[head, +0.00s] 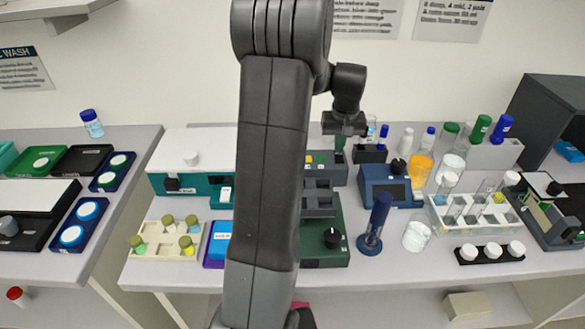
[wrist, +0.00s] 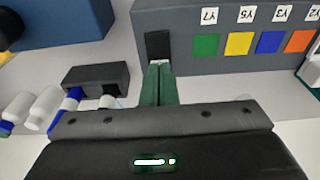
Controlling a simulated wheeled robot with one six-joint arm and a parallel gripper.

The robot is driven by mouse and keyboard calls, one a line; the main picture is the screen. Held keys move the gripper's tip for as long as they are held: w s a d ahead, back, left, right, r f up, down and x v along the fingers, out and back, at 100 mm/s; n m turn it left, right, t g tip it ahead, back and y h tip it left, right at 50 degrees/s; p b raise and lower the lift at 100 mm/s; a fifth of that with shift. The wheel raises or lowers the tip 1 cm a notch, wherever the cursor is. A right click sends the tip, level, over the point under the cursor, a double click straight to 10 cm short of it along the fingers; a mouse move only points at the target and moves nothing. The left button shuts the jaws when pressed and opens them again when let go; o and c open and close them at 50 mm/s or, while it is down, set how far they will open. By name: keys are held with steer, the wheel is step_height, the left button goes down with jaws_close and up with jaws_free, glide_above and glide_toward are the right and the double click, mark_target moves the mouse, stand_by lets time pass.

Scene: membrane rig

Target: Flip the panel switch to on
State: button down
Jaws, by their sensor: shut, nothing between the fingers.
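The grey panel (wrist: 225,58) fills the top right of the wrist view, with a row of coloured squares under labels Y7, Y5, Y3 and Y2. A black piece (wrist: 158,44), seemingly the switch, sits at the left of that row. Whether it is on or off cannot be told. My gripper (wrist: 159,70) has its green fingers shut and empty, with the tips right at the lower end of the black piece. Contact cannot be told. In the head view my gripper (head: 340,146) is above the panel (head: 326,172), which my arm partly hides.
A black block (wrist: 95,82) and white bottles (wrist: 38,107) are left of my fingers in the wrist view. In the head view a blue device (head: 388,184) stands right of the panel, a teal-and-white box (head: 182,160) to the left. The bench is crowded.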

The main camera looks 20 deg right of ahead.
steer(key=shift+f, duration=0.25)
steer(key=shift+r, duration=0.1)
steer(key=shift+r+p, duration=2.55)
steer(key=shift+r, duration=0.95)
steer(key=shift+f, duration=0.2)
step_height(320, 180, down, 7)
steer(key=b, duration=0.5)
steer(key=shift+r, duration=0.2)
